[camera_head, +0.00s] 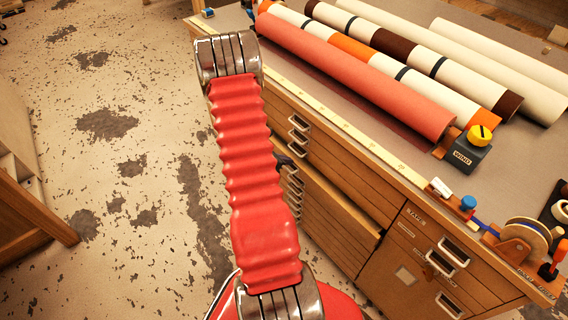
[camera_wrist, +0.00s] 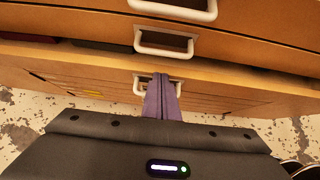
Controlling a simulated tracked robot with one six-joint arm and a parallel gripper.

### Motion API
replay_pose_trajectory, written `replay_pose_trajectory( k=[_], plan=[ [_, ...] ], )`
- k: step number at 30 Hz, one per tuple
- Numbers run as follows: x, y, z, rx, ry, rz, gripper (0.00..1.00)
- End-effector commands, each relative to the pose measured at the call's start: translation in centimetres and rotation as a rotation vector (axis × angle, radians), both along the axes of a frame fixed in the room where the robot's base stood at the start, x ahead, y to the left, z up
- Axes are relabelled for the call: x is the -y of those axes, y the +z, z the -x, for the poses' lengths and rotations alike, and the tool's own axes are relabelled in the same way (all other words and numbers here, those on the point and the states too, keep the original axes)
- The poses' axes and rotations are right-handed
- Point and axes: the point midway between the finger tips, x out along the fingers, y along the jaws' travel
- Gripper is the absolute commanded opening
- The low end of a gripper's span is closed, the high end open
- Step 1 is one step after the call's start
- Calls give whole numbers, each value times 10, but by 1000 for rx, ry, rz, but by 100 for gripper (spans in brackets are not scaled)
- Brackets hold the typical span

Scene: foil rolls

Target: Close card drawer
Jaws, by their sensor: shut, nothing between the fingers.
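One wooden drawer (camera_head: 335,195) stands pulled out from the cabinet's long side in the head view. In the wrist view its top edge (camera_wrist: 235,76) juts forward, with dark contents (camera_wrist: 88,45) showing in the narrow gap behind it. A pale handle (camera_wrist: 139,86) is on the front below that edge. My gripper (camera_wrist: 161,78) is shut and empty, its purple fingers together in front of that handle. I cannot tell whether the fingertips touch it. In the head view my gripper is mostly hidden behind my red arm. No label marks the drawer as the card drawer.
Shut drawers with handles (camera_wrist: 165,42) lie above the open one. The cabinet top holds several rolls (camera_head: 355,75), a yellow-knobbed block (camera_head: 470,148) and a tape dispenser (camera_head: 524,240). The stained floor (camera_head: 120,200) to the left is clear, with a wooden frame (camera_head: 35,210) at the far left.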

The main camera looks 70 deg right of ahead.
Motion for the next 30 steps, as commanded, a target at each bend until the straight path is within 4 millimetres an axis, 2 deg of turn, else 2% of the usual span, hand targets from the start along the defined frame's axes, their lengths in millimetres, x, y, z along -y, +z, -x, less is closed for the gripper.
replay_pose_trajectory(
  k=[5,12,30],
  plan=[
    [-7,0,-3,-1,2,0,0],
    [-36,-1,-16,-1,4,-1,0],
    [-91,62,-43,1,3,2,0]
  ],
)
